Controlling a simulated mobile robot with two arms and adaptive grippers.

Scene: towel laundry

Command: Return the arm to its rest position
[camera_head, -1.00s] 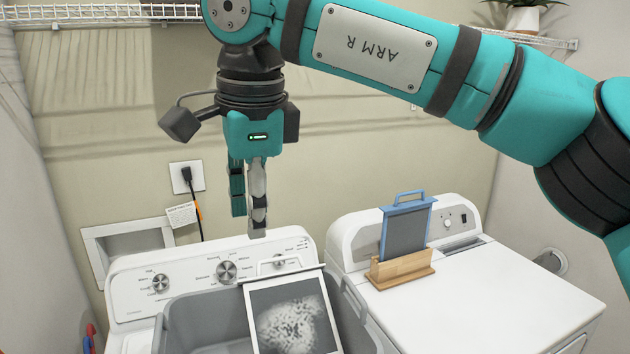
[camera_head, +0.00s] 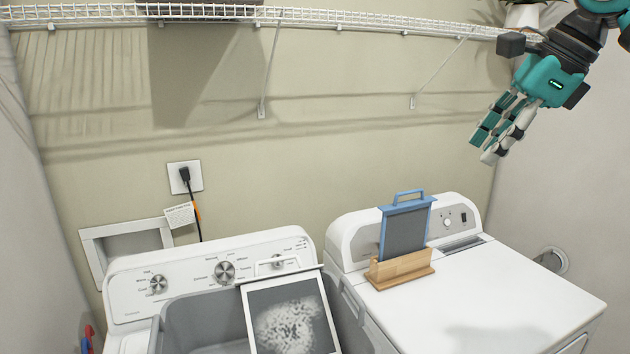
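My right gripper (camera_head: 487,146) hangs in the air at the upper right, over the right-hand machine and clear of every surface. Its fingers point down and to the left. Nothing shows between them, but the angle does not show whether they are open or shut. My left gripper is out of view. A framed screen covered with pale lint (camera_head: 290,318) leans at the grey basket (camera_head: 200,320) in front of the washer panel. A blue-framed dark screen (camera_head: 406,232) stands upright in a wooden holder (camera_head: 400,270) on the right-hand machine.
A white wire shelf (camera_head: 350,20) runs along the back wall, its right end close to my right wrist. The washer (camera_head: 130,305) stands at left. The front top of the right-hand machine (camera_head: 490,300) is clear.

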